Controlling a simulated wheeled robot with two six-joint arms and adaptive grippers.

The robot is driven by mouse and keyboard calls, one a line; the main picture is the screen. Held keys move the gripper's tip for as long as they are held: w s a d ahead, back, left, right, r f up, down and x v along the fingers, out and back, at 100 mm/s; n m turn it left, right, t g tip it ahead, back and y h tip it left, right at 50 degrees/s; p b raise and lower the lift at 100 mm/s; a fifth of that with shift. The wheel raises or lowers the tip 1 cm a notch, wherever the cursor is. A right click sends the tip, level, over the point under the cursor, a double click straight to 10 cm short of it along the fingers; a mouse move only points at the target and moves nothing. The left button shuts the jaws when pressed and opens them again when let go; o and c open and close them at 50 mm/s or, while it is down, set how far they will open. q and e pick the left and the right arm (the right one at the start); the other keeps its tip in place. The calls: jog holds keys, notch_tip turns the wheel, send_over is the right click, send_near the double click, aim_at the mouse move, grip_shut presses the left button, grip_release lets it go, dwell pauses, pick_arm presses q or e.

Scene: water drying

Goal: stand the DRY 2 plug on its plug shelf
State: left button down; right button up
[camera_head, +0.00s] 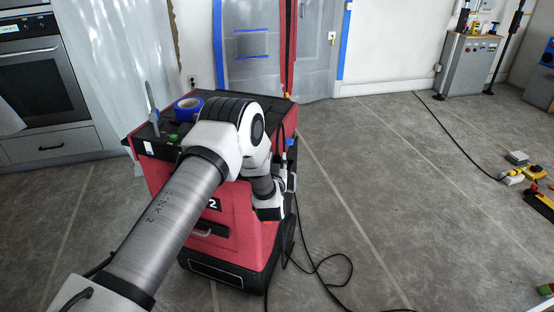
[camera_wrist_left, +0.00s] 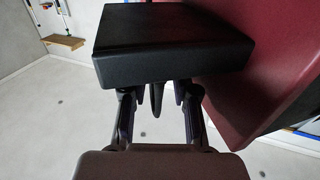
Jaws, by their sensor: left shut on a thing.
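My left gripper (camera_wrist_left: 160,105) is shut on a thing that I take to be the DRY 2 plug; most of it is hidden. A dark curved piece, perhaps its cable, shows between the fingers. A black block (camera_wrist_left: 165,45) covers the fingertips in the left wrist view; I cannot tell whether it is the plug or a shelf. The red machine marked 2 (camera_head: 233,235) stands in the head view, and a red panel shows at the right of the wrist view (camera_wrist_left: 275,70). In the head view my arm hides the fingers beside the machine's right side. The plug shelf is not clearly visible.
A black cable (camera_head: 322,268) lies looped on the floor right of the machine. A blue tape roll (camera_head: 187,104) sits on the machine's top. An oven (camera_head: 40,77) is at the left and a grey cabinet (camera_head: 468,65) at the back right. The middle floor is mostly clear.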

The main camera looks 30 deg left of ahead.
pick_arm(q)
jog(key=shift+s+f, duration=0.1)
jog(key=c, duration=0.9)
grip_release()
jog(key=shift+r, duration=0.2)
jog(key=b+v, duration=0.1)
jog(key=v, duration=1.1)
jog(key=s+d+f+m+g+h, duration=0.2)
jog(key=s+d+f+g+h, duration=0.25)
jog(key=s+f, duration=0.5)
jog(key=s+d+f+m+g+h, duration=0.25)
jog(key=s+d+f+g, duration=0.3)
jog(key=s+f, duration=0.45)
jog(key=s+d+f+g, duration=0.1)
jog(key=s+g, duration=0.1)
jog(key=s, duration=0.3)
jog(key=s+d+f+g+h, duration=0.1)
jog(key=s+g, duration=0.1)
jog(key=s, duration=0.3)
jog(key=s+d+f+m+g+h, duration=0.1)
jog(key=s+d, duration=0.1)
jog(key=s, duration=0.3)
jog(key=shift+s+f+g, duration=0.1)
jog(key=shift+f+g, duration=0.15)
jog(key=shift+g, duration=0.15)
